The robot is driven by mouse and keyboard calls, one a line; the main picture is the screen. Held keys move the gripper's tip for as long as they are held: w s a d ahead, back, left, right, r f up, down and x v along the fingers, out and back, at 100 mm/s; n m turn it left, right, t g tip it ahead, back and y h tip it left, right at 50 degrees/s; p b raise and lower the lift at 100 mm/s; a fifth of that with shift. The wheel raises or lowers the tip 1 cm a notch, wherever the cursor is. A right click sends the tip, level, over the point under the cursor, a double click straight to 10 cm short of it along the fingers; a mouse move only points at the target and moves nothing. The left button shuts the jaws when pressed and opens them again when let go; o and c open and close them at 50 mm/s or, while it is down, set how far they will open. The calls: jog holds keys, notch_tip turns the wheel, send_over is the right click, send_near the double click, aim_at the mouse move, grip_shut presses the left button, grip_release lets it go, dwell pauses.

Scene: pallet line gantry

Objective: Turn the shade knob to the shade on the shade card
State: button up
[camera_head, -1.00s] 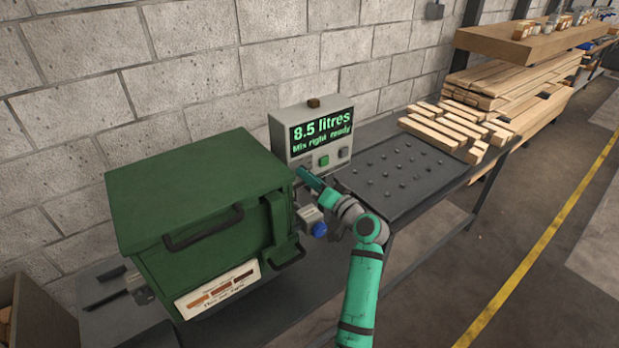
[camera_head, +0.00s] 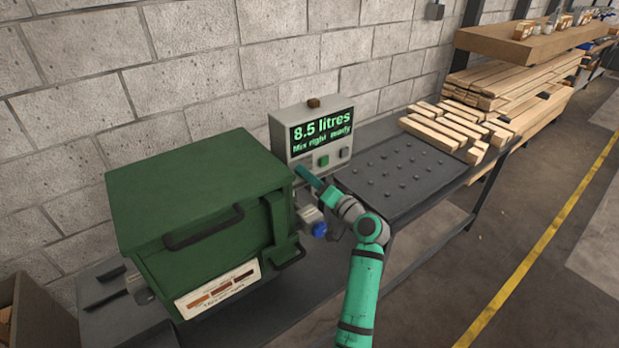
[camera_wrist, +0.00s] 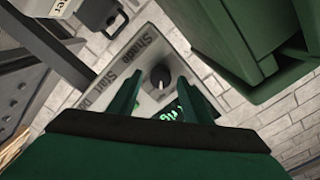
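The shade knob (camera_wrist: 160,77) is dark and round with a pale pointer mark, beside the word Shade on the grey control box (camera_head: 279,150). My gripper (camera_wrist: 159,84) is open in the wrist view, its green fingers on either side of the knob's near side; I cannot tell whether they touch it. In the head view my arm reaches the box and the knob does not show. The shade card (camera_head: 222,288) on the front of the green bin carries orange, brown and dark brown bars; its small writing is too blurred to read. The box screen (camera_head: 322,131) reads "8.5 litres, Mix right ready".
The green lidded bin (camera_head: 195,190) stands close left of my arm, with a blue-ended fitting (camera_head: 319,229) at its side. A dark studded bench top (camera_head: 400,172) and stacked timber (camera_head: 450,125) lie to the right. A block wall stands behind.

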jog(key=shift+s, duration=0.1)
jog(key=v, duration=1)
jog(key=shift+s+d, duration=0.2)
jog(key=shift+s, duration=0.1)
